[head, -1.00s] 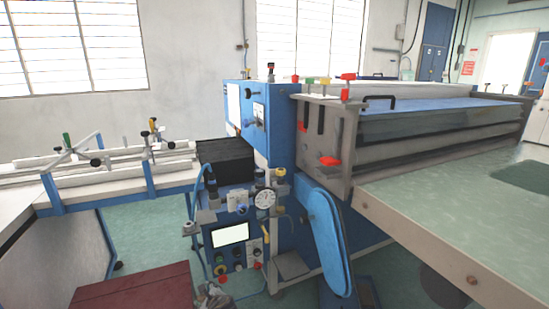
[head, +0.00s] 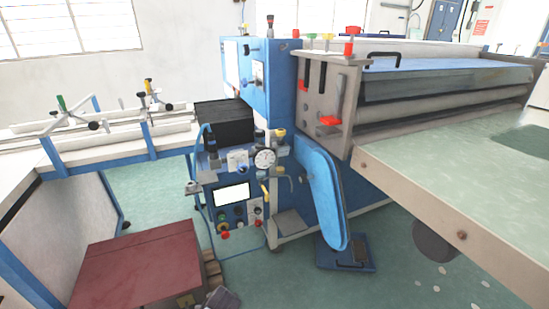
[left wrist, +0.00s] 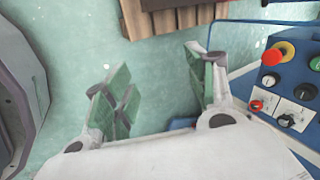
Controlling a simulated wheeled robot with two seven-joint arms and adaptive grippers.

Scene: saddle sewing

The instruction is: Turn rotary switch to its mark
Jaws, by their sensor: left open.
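The blue control panel (head: 237,218) stands below a lit screen (head: 232,194) on the machine in the head view. In the left wrist view its face (left wrist: 280,83) is at the right, with several black knobs, a red knob (left wrist: 256,106) and a red mushroom button (left wrist: 278,54). A black rotary knob (left wrist: 286,120) sits on a white plate; its pointer and mark are too small to read. I cannot tell which knob is the task's switch. My left gripper (left wrist: 165,78) is open and empty, its green-padded fingers apart, left of the panel and not touching it. My right gripper is not in view.
A dark red box (head: 135,262) stands on the floor left of the panel, with wooden slats (head: 212,270) beside it. A blue oval guard (head: 320,192) and a foot pedal (head: 345,253) are to the right. A green-topped table (head: 450,180) fills the right side.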

